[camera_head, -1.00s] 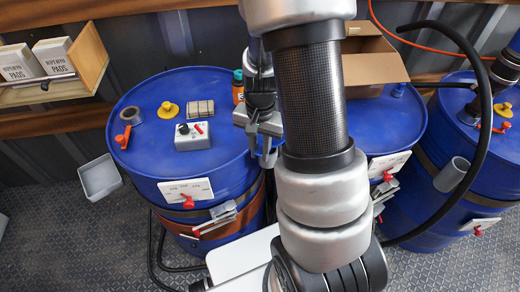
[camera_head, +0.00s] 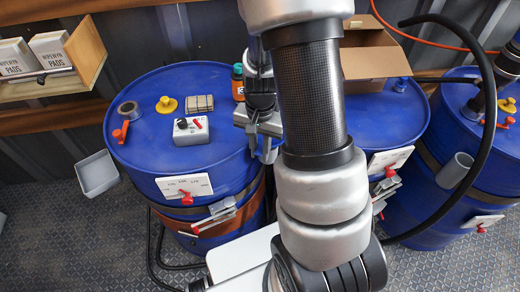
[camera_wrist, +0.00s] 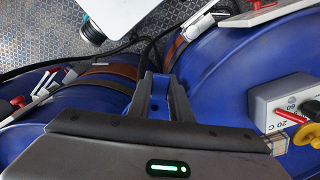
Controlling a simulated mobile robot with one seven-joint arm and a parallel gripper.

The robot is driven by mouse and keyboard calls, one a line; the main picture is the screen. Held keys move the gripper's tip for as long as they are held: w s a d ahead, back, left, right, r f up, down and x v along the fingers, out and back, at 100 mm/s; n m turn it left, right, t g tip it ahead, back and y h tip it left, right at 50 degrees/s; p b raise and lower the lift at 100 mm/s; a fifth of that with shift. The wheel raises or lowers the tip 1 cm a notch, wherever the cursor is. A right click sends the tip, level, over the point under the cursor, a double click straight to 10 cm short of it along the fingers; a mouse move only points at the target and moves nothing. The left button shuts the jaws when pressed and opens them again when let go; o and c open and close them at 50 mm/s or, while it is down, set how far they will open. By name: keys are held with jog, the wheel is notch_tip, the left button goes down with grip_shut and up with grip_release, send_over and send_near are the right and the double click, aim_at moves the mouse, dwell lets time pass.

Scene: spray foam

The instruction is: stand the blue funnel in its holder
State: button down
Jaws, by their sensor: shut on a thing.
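My gripper (camera_head: 265,150) hangs over the front right part of the left blue drum, partly hidden behind my arm. In the wrist view, the two dark fingers (camera_wrist: 160,90) are closed around a narrow blue piece (camera_wrist: 159,86), which looks like part of the blue funnel. Its blue blends with the drums, so its full shape and tilt cannot be told. A grey open cup (camera_head: 454,170) is fixed to the side of the right drum and may be the holder. It stands well to the right of my gripper and looks empty.
A cardboard box (camera_head: 375,65) sits on the middle drum. A thick black hose (camera_head: 487,100) arches beside the grey cup.

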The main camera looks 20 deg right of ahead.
jog(key=shift+f+b, duration=0.5)
jog(key=shift+f, duration=0.25)
jog(key=c, duration=1.5)
grip_release()
jog(key=shift+c, duration=0.2)
jog(key=shift+r, duration=0.15)
notch_tip(320, 180, up, 17)
jog(key=p, duration=0.2)
jog(key=shift+r, duration=0.1)
